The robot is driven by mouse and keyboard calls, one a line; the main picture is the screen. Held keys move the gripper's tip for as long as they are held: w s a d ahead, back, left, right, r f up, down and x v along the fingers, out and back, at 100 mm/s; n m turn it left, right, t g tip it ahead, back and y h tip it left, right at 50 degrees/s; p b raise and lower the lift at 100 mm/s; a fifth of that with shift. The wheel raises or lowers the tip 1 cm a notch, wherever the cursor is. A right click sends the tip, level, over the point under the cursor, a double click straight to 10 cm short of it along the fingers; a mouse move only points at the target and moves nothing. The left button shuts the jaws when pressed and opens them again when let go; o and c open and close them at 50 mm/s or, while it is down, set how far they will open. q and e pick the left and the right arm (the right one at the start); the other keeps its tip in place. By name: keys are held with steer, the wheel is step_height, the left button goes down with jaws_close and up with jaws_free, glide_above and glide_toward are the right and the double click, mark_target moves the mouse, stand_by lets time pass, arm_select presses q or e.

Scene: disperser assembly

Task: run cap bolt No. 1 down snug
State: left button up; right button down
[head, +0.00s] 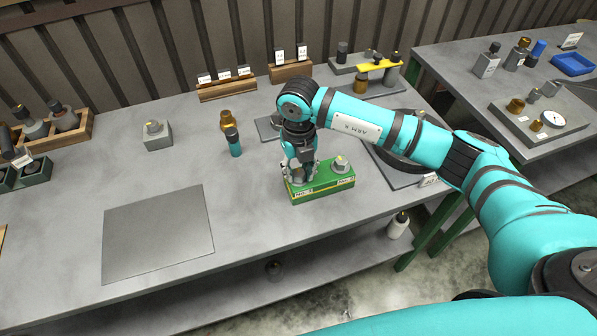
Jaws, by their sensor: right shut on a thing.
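A green block (322,190) with yellow labels on its front edge sits near the front of the grey table. Its left label seems to read No. 1 and its right label No. 2. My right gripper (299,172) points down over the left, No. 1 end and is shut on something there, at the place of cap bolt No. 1. The fingers hide most of the bolt, and I cannot tell how deep it sits. On the right end a grey cap with a pale bolt head (341,162) stands free. My left gripper is not in view.
A teal and dark cylindrical tool (233,141) and a brass part (226,120) stand left of the block. A grey block (157,134) stands farther left. A bare grey mat (158,232) lies front left. A dark round part (397,160) lies behind my right forearm.

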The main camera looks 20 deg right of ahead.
mark_target(299, 172)
steer(key=shift+m, duration=1.1)
steer(key=c, duration=1)
jaws_free()
steer(key=shift+r, duration=0.1)
step_height(299, 172, up, 12)
